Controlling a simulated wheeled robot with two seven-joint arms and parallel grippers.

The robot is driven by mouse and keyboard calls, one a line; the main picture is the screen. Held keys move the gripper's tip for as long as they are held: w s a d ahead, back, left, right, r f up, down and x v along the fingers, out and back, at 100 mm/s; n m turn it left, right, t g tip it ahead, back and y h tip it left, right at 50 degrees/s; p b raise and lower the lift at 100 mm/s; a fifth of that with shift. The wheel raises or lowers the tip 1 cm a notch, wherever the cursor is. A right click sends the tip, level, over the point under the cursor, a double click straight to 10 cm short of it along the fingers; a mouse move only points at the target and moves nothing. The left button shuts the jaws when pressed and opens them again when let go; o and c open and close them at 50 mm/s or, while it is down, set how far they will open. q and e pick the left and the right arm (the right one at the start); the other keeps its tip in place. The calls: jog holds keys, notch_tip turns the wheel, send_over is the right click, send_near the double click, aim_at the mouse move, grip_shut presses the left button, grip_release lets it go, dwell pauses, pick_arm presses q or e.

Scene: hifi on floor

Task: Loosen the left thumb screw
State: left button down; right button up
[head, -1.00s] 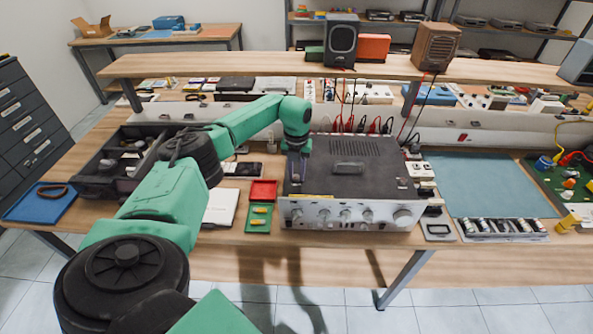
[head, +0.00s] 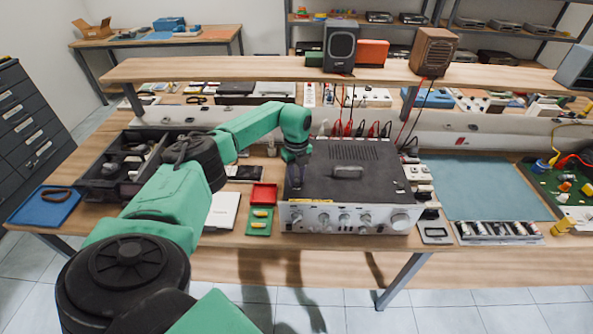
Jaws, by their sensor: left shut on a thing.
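The hi-fi amplifier (head: 378,186) stands on the workbench with its silver knobbed front facing me and a dark top cover with vent slots and a handle. My left arm reaches in from the left, and my left gripper (head: 295,184) points down at the left edge of the amplifier's top. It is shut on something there. The left thumb screw is hidden by the gripper or too small to make out. My right gripper is not in view.
A red tray (head: 264,194) and a green tray (head: 259,222) lie left of the amplifier. A blue mat (head: 485,186) is at the right. Red and black cables (head: 360,129) run behind the amplifier. A shelf (head: 280,70) with speakers spans the back.

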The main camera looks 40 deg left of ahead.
aim_at(297, 181)
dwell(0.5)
pick_arm(q)
jog(key=c, duration=0.7)
grip_release()
notch_tip(297, 181, up, 15)
jog(key=b, duration=0.3)
jog(key=shift+f+b, duration=0.2)
jog(key=shift+b, duration=0.2)
